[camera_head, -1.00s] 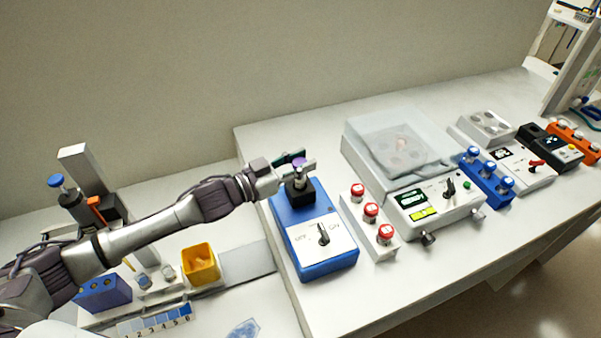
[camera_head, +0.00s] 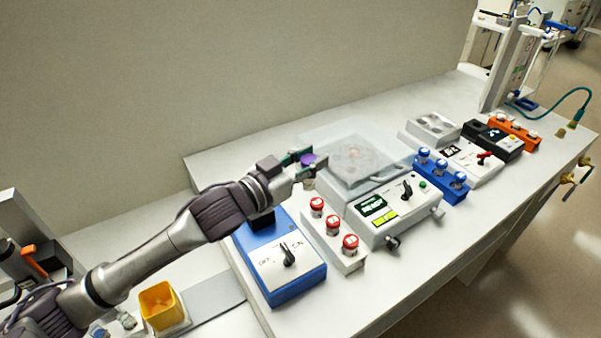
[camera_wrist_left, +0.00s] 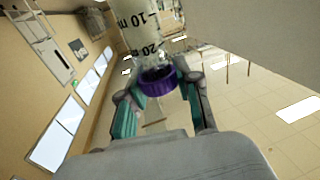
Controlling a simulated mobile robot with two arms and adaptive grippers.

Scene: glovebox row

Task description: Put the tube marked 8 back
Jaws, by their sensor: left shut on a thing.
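My left gripper (camera_head: 305,162) is shut on a tube with a purple cap (camera_head: 308,159). In the left wrist view the purple cap (camera_wrist_left: 158,84) sits between the two fingers, and the clear tube (camera_wrist_left: 137,30) shows printed graduations. I cannot see an 8 on it. In the head view the gripper is up above the bench, between the blue mixer (camera_head: 284,285) and the grey machine with a clear lid (camera_head: 347,150). The tube's body is mostly hidden there. My right gripper is not in view.
A white rack (camera_head: 345,262) with red-capped tubes stands right of the mixer. A blue rack (camera_head: 440,182) with blue-capped tubes, a black device (camera_head: 490,138) and an orange rack (camera_head: 514,132) stand farther right. A yellow bin (camera_head: 160,306) is at lower left.

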